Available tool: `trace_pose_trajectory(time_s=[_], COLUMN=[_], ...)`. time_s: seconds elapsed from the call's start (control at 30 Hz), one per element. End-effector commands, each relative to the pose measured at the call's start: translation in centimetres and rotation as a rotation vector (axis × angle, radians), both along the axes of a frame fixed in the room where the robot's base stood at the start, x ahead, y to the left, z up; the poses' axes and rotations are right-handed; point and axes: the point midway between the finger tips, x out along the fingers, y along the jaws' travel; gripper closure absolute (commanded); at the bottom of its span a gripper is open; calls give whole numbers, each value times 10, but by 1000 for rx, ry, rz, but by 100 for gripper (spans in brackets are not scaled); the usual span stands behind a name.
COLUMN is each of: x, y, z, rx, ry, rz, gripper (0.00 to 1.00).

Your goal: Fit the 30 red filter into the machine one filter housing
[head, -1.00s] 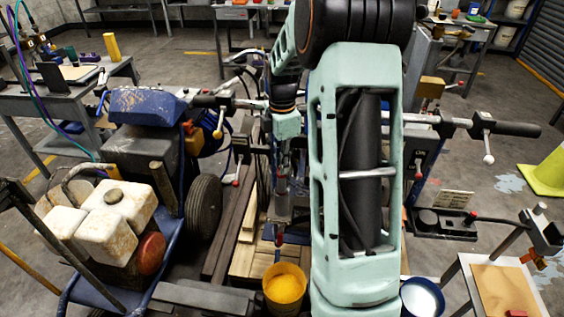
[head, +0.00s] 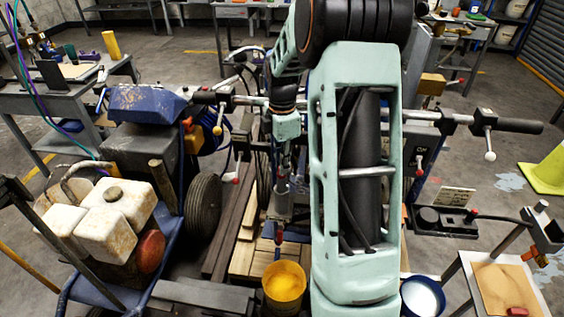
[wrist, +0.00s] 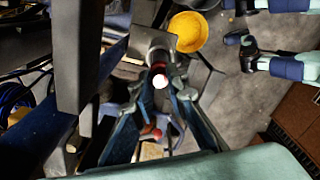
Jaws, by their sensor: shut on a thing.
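A red filter with a bright white end (wrist: 160,78) sits between my fingertips in the wrist view. My gripper (wrist: 161,94) is shut on it. Just beyond the filter is a dark and grey cylindrical fitting under a grey plate (wrist: 160,38), which may be the filter housing. The filter lines up closely with this fitting, but I cannot tell whether they touch or how deep it sits.
A yellow paint bucket (head: 285,284) stands close below my gripper; it also shows in the wrist view (wrist: 187,33). A striper with white tanks (head: 113,208) and a black wheel (head: 203,205) stand left. A white paint bucket (head: 422,298) is at the lower right. Handlebars (head: 448,122) cross behind.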

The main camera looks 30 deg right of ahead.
Motion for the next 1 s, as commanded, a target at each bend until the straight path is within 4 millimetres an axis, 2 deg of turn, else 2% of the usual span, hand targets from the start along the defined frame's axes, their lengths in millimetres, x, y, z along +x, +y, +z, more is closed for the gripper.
trace_pose_trajectory(time_s=[0.6,1.0], x=[0,-1], y=[0,1], z=[-16,-18], rx=[0,2], ry=[1,4], rz=[0,-1], gripper=[100,100])
